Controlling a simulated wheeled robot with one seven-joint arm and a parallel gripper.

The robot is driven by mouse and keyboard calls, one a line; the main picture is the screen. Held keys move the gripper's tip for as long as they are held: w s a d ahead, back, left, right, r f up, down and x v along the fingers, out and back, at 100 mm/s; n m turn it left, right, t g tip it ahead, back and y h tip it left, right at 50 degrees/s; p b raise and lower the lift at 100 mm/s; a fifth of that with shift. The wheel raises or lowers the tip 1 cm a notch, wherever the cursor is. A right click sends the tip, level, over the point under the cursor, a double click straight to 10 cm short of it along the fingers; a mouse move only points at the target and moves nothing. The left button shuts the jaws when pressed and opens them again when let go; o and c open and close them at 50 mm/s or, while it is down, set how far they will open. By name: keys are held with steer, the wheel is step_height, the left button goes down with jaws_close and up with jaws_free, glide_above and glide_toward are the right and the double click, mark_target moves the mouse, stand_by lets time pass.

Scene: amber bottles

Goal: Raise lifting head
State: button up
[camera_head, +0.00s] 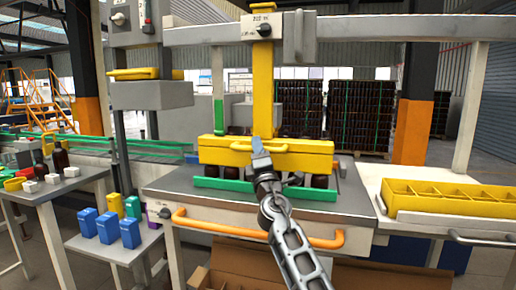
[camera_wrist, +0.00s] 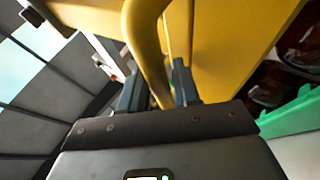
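The yellow lifting head (camera_head: 220,152) is a wide block on a yellow column (camera_head: 263,90), low over the work table. Dark amber bottles (camera_head: 320,182) show directly beneath it, behind a green rail (camera_head: 240,189). A yellow bar handle (camera_head: 295,149) runs along its front. My gripper (camera_head: 260,148) is at the middle of this handle. In the wrist view the handle (camera_wrist: 148,45) passes between the two fingers of my gripper (camera_wrist: 158,88), which sit close on both sides of it. The gripper looks shut on the handle. The exact contact is partly hidden.
An orange bar (camera_head: 240,232) runs along the table front. A yellow divided crate (camera_head: 440,197) stands at the right. A side table (camera_head: 60,185) with small bottles and blocks is at the left, with blue containers (camera_head: 108,228) lower down. An open cardboard box (camera_head: 235,272) lies below.

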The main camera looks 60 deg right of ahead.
jaws_close()
stand_by(0.3)
steer(key=shift+w, duration=0.1)
